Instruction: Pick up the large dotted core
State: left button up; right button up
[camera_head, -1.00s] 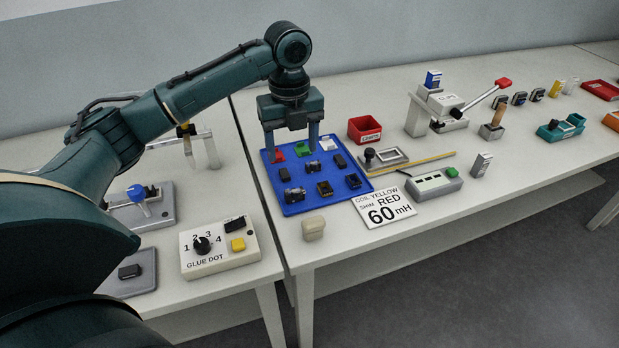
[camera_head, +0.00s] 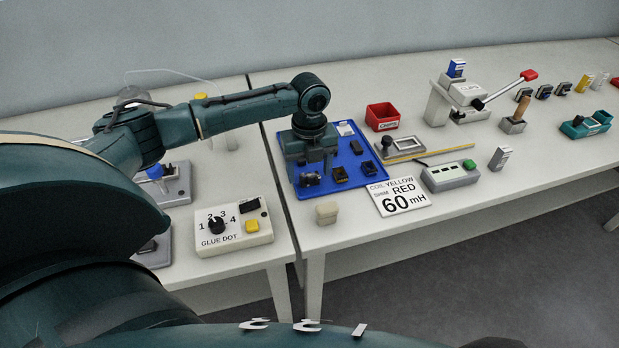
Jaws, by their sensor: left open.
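The blue tray (camera_head: 374,155) holds several small parts. Dark cores stand along its front: one at the left (camera_head: 310,179), one in the middle (camera_head: 340,174) and one at the right (camera_head: 368,168). Another dark part (camera_head: 357,147) and a white piece (camera_head: 345,129) lie farther back. Dots on the cores are too small to make out, so I cannot tell which is the large dotted one. My left gripper (camera_head: 312,174) is open, pointing down low over the tray's left part, close to the left front core. It hides the tray's back left. My right gripper is not in view.
A cream block (camera_head: 327,212) and a sign reading "60 mH" (camera_head: 399,197) lie in front of the tray. The glue dot box (camera_head: 232,228) sits on the left table.

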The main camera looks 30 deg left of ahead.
pick_arm(q)
jog(key=shift+f, duration=0.45)
jog(key=c, duration=1.1)
